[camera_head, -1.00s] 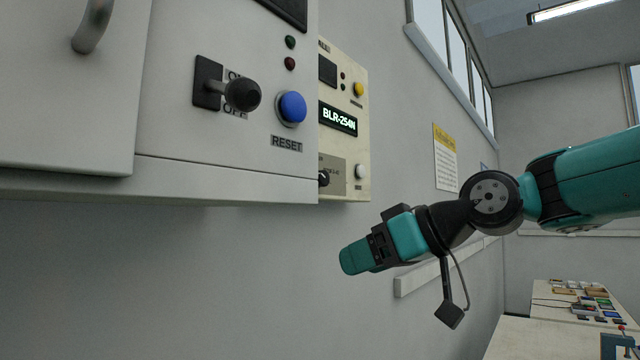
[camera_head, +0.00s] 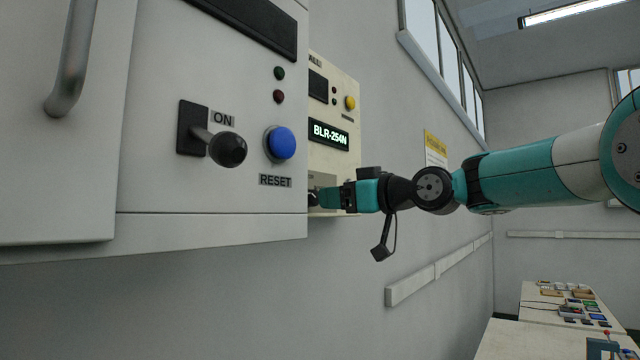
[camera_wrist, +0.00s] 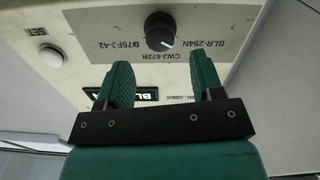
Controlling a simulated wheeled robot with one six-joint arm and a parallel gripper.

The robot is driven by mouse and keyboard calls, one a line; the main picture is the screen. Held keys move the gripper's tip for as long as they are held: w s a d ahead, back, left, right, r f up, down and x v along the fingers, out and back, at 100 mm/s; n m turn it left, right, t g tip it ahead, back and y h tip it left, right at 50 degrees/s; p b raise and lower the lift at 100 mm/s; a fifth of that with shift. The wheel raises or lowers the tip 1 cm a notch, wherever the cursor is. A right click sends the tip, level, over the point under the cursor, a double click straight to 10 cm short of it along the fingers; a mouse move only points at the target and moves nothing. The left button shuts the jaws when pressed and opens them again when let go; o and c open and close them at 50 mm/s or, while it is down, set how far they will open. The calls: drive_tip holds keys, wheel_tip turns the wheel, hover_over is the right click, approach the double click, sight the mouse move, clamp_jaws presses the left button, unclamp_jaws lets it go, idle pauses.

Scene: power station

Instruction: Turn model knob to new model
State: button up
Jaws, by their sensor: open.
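The model knob (camera_wrist: 160,32) is a black round dial with a white pointer line, shown upside down in the wrist view. Labels BLR-254N, CWJ-672R and D75FJ-42 stand around it, and its pointer appears to face the BLR-254N side. The lit display (camera_head: 330,134) reads BLR-254N in the head view. My gripper (camera_wrist: 163,80) is open and empty, with its two green fingers pointing at the panel and the knob just beyond and between the tips. In the head view my gripper (camera_head: 322,197) is at the cream panel's lower part and covers most of the knob area.
A white SET button (camera_wrist: 52,56) sits beside the knob. The grey cabinet (camera_head: 210,225) stands in front at left, with a black lever switch (camera_head: 228,149) and a blue RESET button (camera_head: 280,144). A yellow button (camera_head: 350,103) is above the display.

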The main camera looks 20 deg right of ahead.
sight(316, 197)
drive_tip(key=shift+p+x, duration=0.85)
drive_tip(key=shift+x, duration=1.55)
